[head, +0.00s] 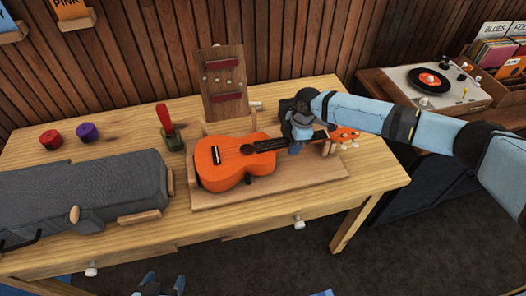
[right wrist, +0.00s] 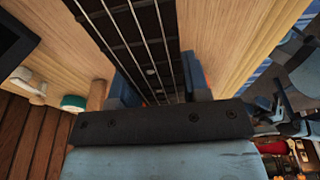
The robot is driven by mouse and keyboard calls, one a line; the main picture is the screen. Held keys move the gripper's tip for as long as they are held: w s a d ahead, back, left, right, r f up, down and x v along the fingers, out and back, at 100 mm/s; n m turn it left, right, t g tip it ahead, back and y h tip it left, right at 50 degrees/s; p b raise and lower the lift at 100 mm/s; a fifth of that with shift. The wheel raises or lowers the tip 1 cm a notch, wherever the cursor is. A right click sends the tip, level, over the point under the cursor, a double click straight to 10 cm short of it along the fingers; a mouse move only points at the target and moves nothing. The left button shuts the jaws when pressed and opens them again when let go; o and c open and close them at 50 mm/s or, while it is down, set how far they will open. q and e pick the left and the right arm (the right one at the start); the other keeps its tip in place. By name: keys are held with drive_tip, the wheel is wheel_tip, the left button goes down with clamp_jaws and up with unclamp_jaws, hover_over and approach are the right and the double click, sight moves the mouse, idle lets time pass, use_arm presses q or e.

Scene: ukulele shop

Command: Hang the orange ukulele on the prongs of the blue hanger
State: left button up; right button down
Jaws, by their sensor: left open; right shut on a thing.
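The orange ukulele (head: 231,162) lies on a wooden cradle board (head: 290,193) on the workbench, its neck pointing right. My right gripper (head: 298,143) is shut on the neck near the headstock. In the right wrist view the dark fretboard and strings (right wrist: 135,35) run between the fingers (right wrist: 160,90). My left gripper (head: 163,286) is open and empty at the bottom edge, in front of the bench. A blue card (head: 8,20) on a wooden wall piece shows at the top left, cut by the frame; I cannot tell its prongs.
A grey case (head: 90,195) lies left of the cradle. An orange card reading PINK (head: 72,10) is on the wall. A wooden rack (head: 224,80) stands behind the ukulele, beside a red-handled tool (head: 165,120). A record player (head: 432,85) is at the right.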

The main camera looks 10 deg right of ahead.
idle(0.5)
drive_tip(key=shift+r, duration=0.15)
drive_tip(key=shift+a+p+v, duration=0.15)
drive_tip(key=shift+p+v, duration=0.55)
drive_tip(key=shift+p, duration=0.15)
drive_tip(key=shift+a+p+v, duration=0.15)
drive_tip(key=shift+p+v, duration=0.5)
drive_tip(key=shift+p, duration=0.15)
drive_tip(key=shift+r, duration=0.2)
drive_tip(key=shift+r+p, duration=0.4)
drive_tip(key=shift+p, duration=0.05)
drive_tip(key=shift+a+p+v, duration=0.2)
drive_tip(key=shift+p+v, duration=0.7)
drive_tip(key=shift+v, duration=0.05)
drive_tip(key=shift+a+p+v, duration=0.2)
drive_tip(key=shift+p+v, duration=0.65)
drive_tip(key=shift+v, duration=0.15)
drive_tip(key=shift+r, duration=0.1)
